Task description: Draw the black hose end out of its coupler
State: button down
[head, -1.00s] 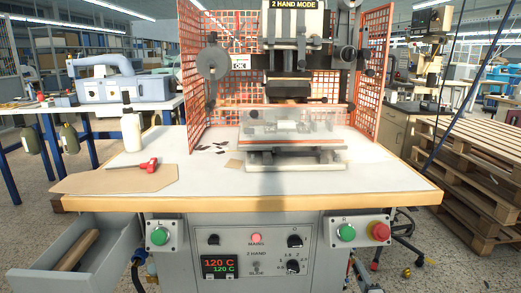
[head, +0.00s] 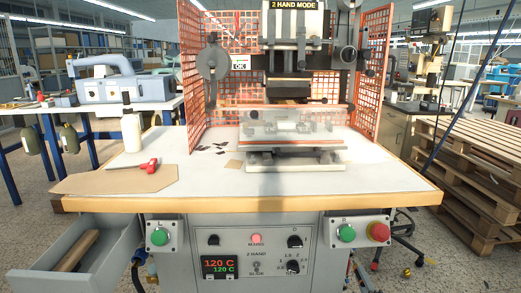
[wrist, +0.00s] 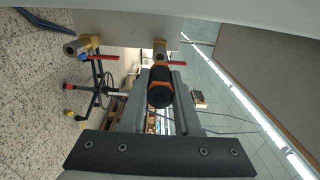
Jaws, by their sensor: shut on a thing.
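In the wrist view, the black hose end (wrist: 160,94) has an orange band and lies between the two fingers of my gripper (wrist: 162,76). The gripper is shut on it. Straight beyond it is a brass coupler (wrist: 160,45) with a red lever, fixed under a pale panel. The hose end lines up with this coupler. I cannot tell how deep it sits in the coupler, as the grip hides part of the joint. My gripper is not seen in the head view.
A second brass coupler (wrist: 88,43) with a red lever and a grey fitting sits to the left in the wrist view. In the head view, the stamping press table (head: 200,204) has an open drawer (head: 50,258) at left. Pallets (head: 475,180) stand at right.

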jog(key=s, duration=0.6)
jog(key=shift+s, duration=0.15)
dwell(0.4)
jog(key=shift+d, duration=0.1)
